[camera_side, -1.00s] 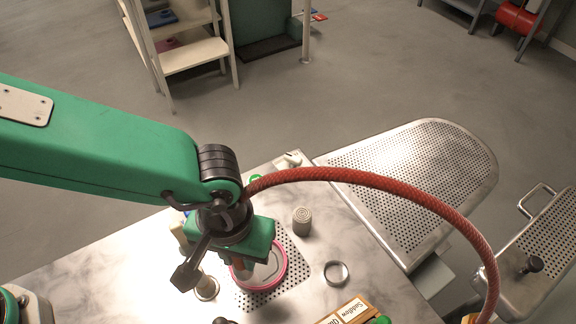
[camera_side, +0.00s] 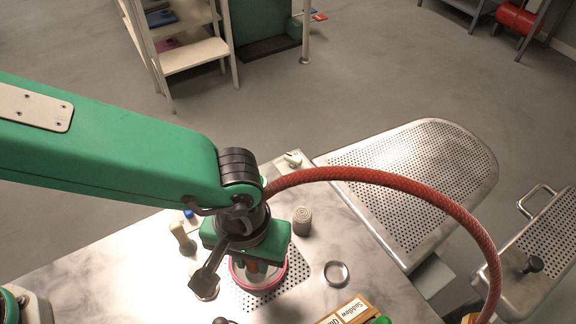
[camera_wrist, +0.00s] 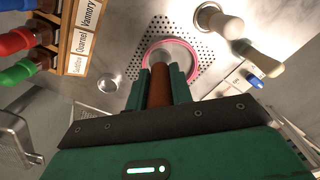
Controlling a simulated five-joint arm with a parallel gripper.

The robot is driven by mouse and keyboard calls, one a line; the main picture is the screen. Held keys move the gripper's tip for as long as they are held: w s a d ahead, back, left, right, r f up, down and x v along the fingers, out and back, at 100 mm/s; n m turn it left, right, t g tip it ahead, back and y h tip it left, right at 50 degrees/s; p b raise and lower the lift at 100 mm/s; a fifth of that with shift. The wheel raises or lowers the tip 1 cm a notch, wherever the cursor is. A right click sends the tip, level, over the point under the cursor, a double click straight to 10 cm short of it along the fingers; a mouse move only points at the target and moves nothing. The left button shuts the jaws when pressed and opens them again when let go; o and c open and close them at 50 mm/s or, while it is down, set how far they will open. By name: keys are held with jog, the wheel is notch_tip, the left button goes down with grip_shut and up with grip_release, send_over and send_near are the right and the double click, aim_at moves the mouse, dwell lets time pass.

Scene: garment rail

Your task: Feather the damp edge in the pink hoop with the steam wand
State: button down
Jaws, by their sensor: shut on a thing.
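My gripper (camera_side: 256,262) is above the pink hoop (camera_side: 262,290) on the metal table, pointing down. In the wrist view my gripper (camera_wrist: 160,86) is shut on the steam wand (camera_wrist: 159,88), a red-brown cylinder held between the two green fingers. The wand's tip points toward the hoop (camera_wrist: 193,52), which holds pale grey cloth. I cannot tell whether the tip touches the cloth. The damp edge cannot be made out. My gripper hides much of the hoop in the side view.
A perforated plate (camera_side: 298,268) lies under the hoop. A ribbed grey cylinder (camera_side: 302,221), a metal ring (camera_side: 336,273) and a pale spool-like piece (camera_side: 183,238) stand nearby. A labelled wooden rack (camera_side: 345,312) is in front. A red hose (camera_side: 400,192) arches over the table's right side.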

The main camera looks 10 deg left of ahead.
jog(key=shift+d, duration=0.35)
jog(key=shift+w+d, duration=0.15)
jog(key=shift+w, duration=0.05)
jog(key=shift+w+d, duration=0.7)
jog(key=shift+w, duration=0.05)
jog(key=shift+w, duration=0.1)
jog(key=shift+w+d, duration=0.2)
jog(key=shift+w, duration=0.9)
jog(key=shift+w+a, duration=0.1)
jog(key=shift+w, duration=0.1)
